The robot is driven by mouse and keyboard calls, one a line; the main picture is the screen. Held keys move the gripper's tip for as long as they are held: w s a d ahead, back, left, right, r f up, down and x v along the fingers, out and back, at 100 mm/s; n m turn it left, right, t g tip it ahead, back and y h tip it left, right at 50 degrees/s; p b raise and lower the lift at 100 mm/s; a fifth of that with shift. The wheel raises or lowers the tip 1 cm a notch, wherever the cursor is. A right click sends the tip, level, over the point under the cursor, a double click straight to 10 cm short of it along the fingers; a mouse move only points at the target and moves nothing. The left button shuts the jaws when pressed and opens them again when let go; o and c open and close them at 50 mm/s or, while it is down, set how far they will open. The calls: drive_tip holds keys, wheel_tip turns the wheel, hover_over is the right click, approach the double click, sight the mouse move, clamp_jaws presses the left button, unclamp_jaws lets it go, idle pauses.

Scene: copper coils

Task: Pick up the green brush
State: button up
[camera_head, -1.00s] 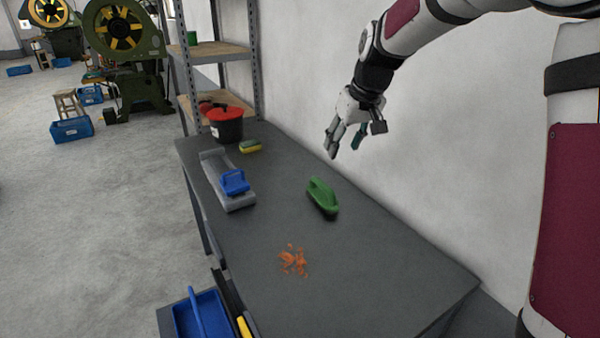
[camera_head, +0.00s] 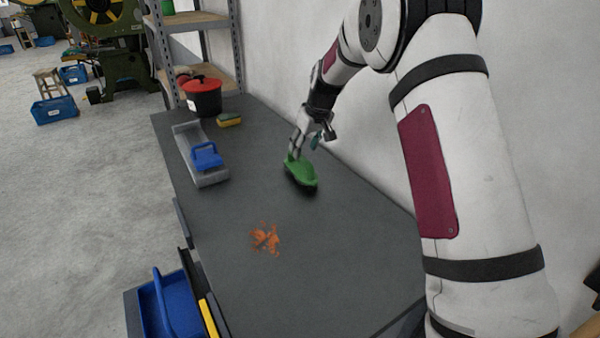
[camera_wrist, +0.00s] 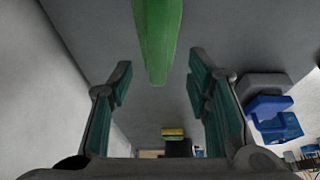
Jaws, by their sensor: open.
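The green brush (camera_head: 302,172) lies on the dark grey table (camera_head: 330,250), right of the middle and near the wall side. My gripper (camera_head: 304,146) is just above the far end of the brush, pointing down, and partly overlaps it in the head view. In the wrist view the green brush (camera_wrist: 158,40) comes in from the top, between the lines of my two fingers. My gripper (camera_wrist: 158,85) is open there, with clear space on both sides of the brush. I cannot tell whether a finger touches it.
Orange crumbs (camera_head: 265,238) lie in front of the brush. A grey tray (camera_head: 190,135) with a blue-handled tool (camera_head: 207,156) is at the left. A sponge (camera_head: 229,120) and a red-lidded pot (camera_head: 204,98) stand at the back. A wall runs along the right.

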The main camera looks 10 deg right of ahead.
sight(301, 156)
drive_tip(key=b+x, duration=0.1)
drive_tip(key=x, duration=0.3)
drive_tip(key=b+x, duration=0.1)
drive_tip(key=x, duration=0.2)
drive_tip(key=shift+w+d+r+b, duration=0.1)
drive_tip(key=shift+w+b, duration=0.15)
drive_tip(key=shift+b, duration=0.05)
drive_tip(key=shift+r, duration=0.1)
clamp_jaws()
